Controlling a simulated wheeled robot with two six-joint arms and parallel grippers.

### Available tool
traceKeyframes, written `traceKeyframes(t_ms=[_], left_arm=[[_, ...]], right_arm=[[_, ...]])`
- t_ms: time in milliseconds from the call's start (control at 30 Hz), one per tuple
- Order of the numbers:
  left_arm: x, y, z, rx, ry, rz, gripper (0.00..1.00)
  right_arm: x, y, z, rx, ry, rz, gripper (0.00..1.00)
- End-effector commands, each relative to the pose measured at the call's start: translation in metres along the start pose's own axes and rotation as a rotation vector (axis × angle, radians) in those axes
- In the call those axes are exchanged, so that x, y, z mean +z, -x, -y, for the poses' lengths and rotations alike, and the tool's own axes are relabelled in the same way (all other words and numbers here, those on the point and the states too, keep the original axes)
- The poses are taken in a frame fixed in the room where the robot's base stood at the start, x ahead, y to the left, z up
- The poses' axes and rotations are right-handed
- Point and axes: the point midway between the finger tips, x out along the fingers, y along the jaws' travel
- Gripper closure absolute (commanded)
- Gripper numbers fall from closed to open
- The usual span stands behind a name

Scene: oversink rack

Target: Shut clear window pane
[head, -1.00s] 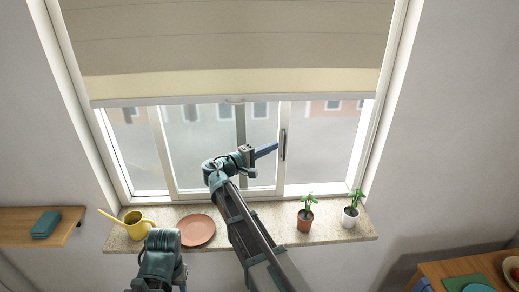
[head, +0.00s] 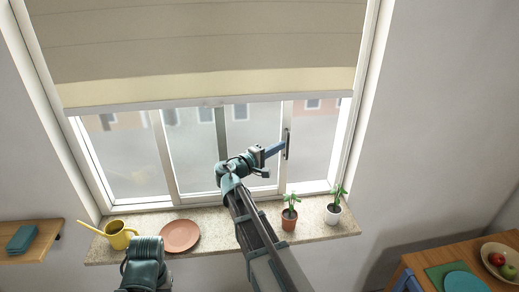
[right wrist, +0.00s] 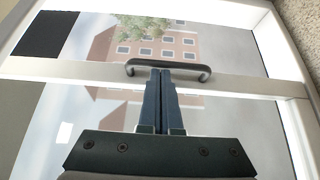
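The clear window pane (head: 195,150) is a sliding pane in a white frame, standing across the middle of the window below the blind. Its dark bar handle (head: 288,144) is on the pane's right upright. It also shows in the right wrist view, where the handle (right wrist: 140,64) stands off the white upright. My right gripper (head: 283,147) is at the handle from the left, its blue fingers together. In the right wrist view its fingertips (right wrist: 161,70) meet the handle's side, with the bar running across them, not between them. My left gripper is out of view.
A beige blind (head: 200,50) covers the window's upper part. A shelf is at left, a table at right.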

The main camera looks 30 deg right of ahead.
Motion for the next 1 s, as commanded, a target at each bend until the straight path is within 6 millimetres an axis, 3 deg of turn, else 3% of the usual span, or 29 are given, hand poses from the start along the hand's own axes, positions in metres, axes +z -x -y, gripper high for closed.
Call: traceKeyframes(t_ms=[33, 200, 500, 700, 1000], left_arm=[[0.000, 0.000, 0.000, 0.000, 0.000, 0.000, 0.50], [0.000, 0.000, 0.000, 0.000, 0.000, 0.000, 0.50], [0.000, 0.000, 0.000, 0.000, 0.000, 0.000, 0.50], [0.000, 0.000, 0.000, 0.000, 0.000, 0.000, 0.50], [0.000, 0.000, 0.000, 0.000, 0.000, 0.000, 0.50]], right_arm=[[0.015, -0.017, 0.000, 0.000, 0.000, 0.009, 1.00], [0.046, -0.065, 0.000, 0.000, 0.000, 0.009, 1.00], [0.089, -0.133, 0.000, 0.000, 0.000, 0.006, 1.00], [0.106, -0.159, 0.001, 0.000, 0.000, 0.003, 1.00], [0.115, -0.173, 0.001, 0.000, 0.000, 0.001, 1.00]])
